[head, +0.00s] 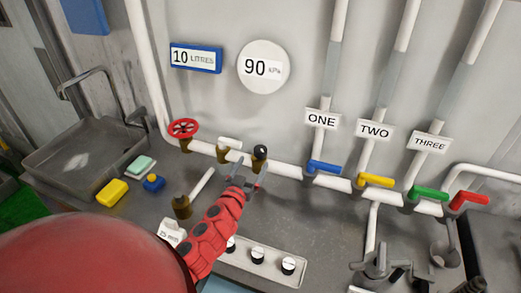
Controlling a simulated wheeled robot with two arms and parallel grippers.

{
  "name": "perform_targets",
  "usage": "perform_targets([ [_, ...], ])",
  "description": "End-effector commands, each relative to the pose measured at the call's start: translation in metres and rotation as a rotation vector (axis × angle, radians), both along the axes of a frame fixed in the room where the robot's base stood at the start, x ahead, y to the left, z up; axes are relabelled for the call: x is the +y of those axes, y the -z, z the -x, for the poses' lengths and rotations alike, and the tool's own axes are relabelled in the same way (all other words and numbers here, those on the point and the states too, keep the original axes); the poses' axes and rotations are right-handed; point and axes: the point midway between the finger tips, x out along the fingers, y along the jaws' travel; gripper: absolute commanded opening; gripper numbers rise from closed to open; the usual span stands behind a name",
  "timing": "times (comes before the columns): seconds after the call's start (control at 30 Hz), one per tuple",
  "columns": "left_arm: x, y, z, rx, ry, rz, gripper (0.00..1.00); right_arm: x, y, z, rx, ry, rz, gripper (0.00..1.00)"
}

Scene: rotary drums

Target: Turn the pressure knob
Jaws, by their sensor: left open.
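A black knob (260,152) stands on a brass fitting on the white horizontal pipe; I cannot tell for certain that it is the pressure knob. A round white gauge (262,67) above it on the wall reads 90 kPa. My left gripper (254,175) is open just below and in front of the black knob, with its red arm reaching up from the lower left. Its fingers appear close to the knob's fitting, but I cannot tell whether they touch. Nothing shows between them. My right gripper is not in view.
A red wheel valve (183,128) and a white-handled valve (229,143) sit left of the knob. Blue (325,167), yellow (376,180), green (430,193) and red (470,198) levers line the pipe rightward. A sink (85,147) is left.

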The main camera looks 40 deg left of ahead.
Motion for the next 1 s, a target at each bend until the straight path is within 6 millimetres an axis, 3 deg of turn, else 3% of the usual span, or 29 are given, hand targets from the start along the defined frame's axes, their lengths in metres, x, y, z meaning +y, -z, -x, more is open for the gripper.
perform_targets([
  [0.3,0.013,-0.002,-0.051,0.002,0.0,0.001,0.89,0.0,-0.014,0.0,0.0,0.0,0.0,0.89],
  [0.5,0.02,-0.002,-0.07,0.0,-0.003,0.001,0.89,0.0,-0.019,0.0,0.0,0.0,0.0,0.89],
  [0.97,0.02,0.001,-0.077,0.002,0.0,0.001,0.89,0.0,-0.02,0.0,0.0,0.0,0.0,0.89],
  [1.0,0.02,0.001,-0.077,0.001,0.0,0.001,0.81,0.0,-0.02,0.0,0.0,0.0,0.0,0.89],
])
